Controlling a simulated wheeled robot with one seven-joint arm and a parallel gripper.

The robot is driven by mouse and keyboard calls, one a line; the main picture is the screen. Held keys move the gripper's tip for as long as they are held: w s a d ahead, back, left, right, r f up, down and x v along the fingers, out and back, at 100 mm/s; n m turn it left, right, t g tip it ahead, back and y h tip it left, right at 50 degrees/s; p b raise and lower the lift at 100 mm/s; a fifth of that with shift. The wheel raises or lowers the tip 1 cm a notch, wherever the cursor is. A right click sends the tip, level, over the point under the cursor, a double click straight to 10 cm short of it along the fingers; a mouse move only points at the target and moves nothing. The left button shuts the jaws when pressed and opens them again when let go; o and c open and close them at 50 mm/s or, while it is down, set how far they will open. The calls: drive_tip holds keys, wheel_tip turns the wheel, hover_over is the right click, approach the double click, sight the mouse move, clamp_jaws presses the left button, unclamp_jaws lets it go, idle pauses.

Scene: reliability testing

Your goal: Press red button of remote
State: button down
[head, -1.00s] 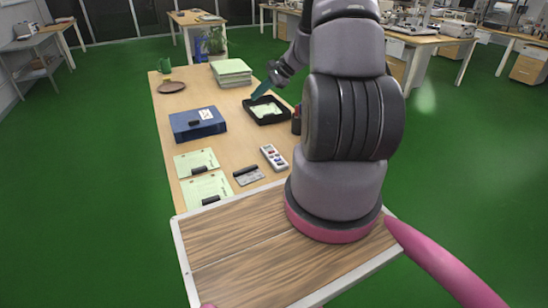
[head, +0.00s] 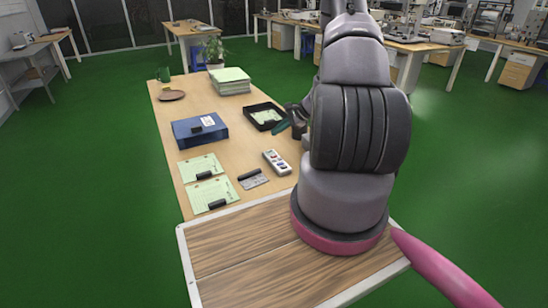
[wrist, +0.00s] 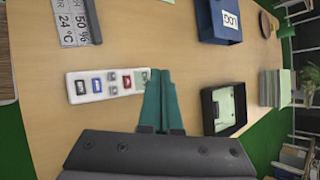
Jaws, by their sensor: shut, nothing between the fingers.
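The white remote (head: 277,162) lies face up on the wooden table (head: 235,150), in front of the black tray. The fingertips show just beside the remote's end in the wrist view. In the head view my gripper (head: 280,126) is above the table, beside the tray.
The black tray (head: 249,111) holds a pale green paper. A blue binder box (head: 200,130) lies left of it, and a stack of green papers (head: 231,82) lies behind. A grey display device (head: 252,180) lies left of the remote.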

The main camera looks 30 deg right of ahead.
sight(277, 156)
drive_tip(key=shift+f, duration=4)
drive_tip(key=shift+f, duration=0.15)
drive_tip(key=shift+f, duration=0.3)
drive_tip(key=shift+f, duration=0.3)
drive_tip(key=shift+r, duration=0.75)
drive_tip(key=shift+r, duration=0.1)
drive_tip(key=shift+r, duration=2.4)
